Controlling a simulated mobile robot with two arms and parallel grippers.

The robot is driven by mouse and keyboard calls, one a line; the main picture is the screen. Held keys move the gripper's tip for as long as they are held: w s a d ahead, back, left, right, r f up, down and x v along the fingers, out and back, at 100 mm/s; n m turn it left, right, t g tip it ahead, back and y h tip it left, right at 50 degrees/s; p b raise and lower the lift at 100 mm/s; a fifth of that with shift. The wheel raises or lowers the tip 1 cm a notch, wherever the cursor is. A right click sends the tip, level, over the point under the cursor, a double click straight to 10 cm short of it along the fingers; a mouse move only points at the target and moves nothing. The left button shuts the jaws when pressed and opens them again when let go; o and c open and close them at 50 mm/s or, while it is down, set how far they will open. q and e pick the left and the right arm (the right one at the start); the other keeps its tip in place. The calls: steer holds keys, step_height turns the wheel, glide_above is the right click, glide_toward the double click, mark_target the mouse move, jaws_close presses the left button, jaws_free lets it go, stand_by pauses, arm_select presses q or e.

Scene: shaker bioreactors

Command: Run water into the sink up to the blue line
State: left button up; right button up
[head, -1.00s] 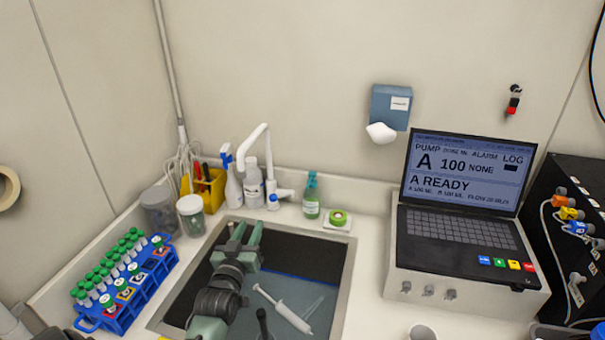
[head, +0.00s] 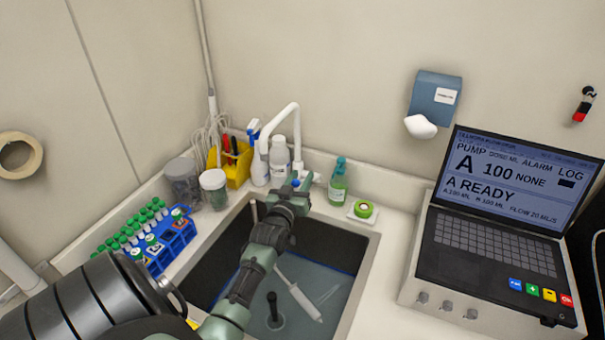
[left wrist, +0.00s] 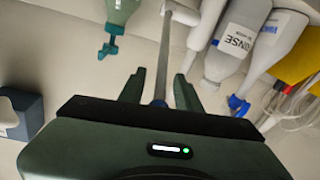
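The sink (head: 372,262) has dark walls and a bluish-grey lower area. A thin blue line (head: 325,266) runs along its far wall; I cannot tell the water level against it. The white tap (head: 291,116) rises behind the sink. My left gripper (head: 293,182) reaches over the sink to the tap's base, and the arm partly hides it. In the left wrist view the left gripper (left wrist: 158,88) is open, with a grey rod, seemingly part of the tap, between its fingers; contact is unclear. My right gripper is out of view. A black upright handle (head: 272,306) stands on a disc in the sink.
A syringe (head: 300,297) lies in the sink. Bottles, including a green one (head: 338,182), stand near the tap. A blue rack (head: 172,245) with green-capped tubes is left of the sink. The pump console (head: 500,235) stands at right. A soap dispenser (head: 436,98) hangs above.

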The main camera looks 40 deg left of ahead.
arm_select(q)
steer(key=shift+w+a, duration=0.25)
steer(key=shift+w, duration=0.3)
steer(key=shift+s, duration=0.1)
jaws_close()
steer(key=shift+d, duration=0.1)
stand_by(0.9)
